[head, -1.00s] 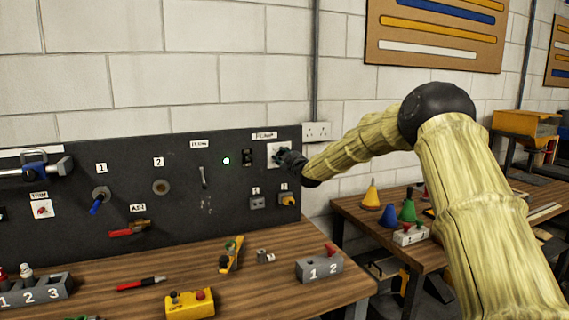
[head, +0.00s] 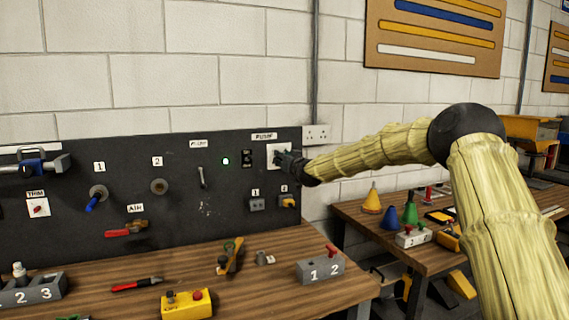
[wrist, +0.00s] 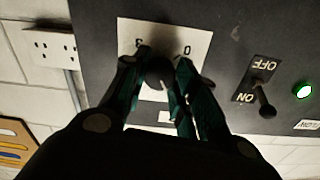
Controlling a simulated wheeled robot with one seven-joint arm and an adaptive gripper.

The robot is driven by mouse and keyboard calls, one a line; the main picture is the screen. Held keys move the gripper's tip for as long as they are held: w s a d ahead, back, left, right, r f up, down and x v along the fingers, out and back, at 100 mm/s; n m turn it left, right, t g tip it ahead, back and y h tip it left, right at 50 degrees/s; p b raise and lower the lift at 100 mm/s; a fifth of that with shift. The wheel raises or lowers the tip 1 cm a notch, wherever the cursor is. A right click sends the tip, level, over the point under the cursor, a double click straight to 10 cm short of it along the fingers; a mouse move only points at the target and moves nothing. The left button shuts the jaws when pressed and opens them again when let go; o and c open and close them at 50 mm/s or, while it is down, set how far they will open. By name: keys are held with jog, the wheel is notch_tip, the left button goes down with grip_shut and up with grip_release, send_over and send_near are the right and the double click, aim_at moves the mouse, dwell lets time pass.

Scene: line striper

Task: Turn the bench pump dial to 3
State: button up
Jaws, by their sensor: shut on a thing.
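The pump dial is a dark round knob (wrist: 158,72) on a white square plate (wrist: 200,35) in the wrist view. A 3 and a 0 show upside down on the plate, beyond my fingertips. My gripper (wrist: 164,58) is shut on the knob, one finger on each side. Which mark the knob points to is hidden by the fingers. In the head view the plate (head: 272,151) is at the panel's upper right under a PUMP label (head: 264,136), with my gripper (head: 286,158) against it and covering the knob.
An ON/OFF toggle switch (wrist: 260,92) and a lit green lamp (wrist: 303,91) sit beside the plate. A wall socket (head: 316,134) is just right of the panel. The wooden bench (head: 340,290) below carries a grey 1-2 block (head: 320,269) and a yellow button box (head: 187,304).

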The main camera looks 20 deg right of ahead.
jog(key=shift+f+m+b, duration=0.15)
jog(key=shift+m+b, duration=4.3)
jog(key=shift+m, duration=4.1)
jog(key=shift+f+m+b, duration=0.1)
jog(key=shift+m+b, duration=4.35)
jog(key=shift+m, duration=4.1)
jog(key=shift+r, duration=0.1)
jog(key=o, duration=1.1)
jog(key=shift+d, duration=0.1)
jog(key=shift+c, duration=0.2)
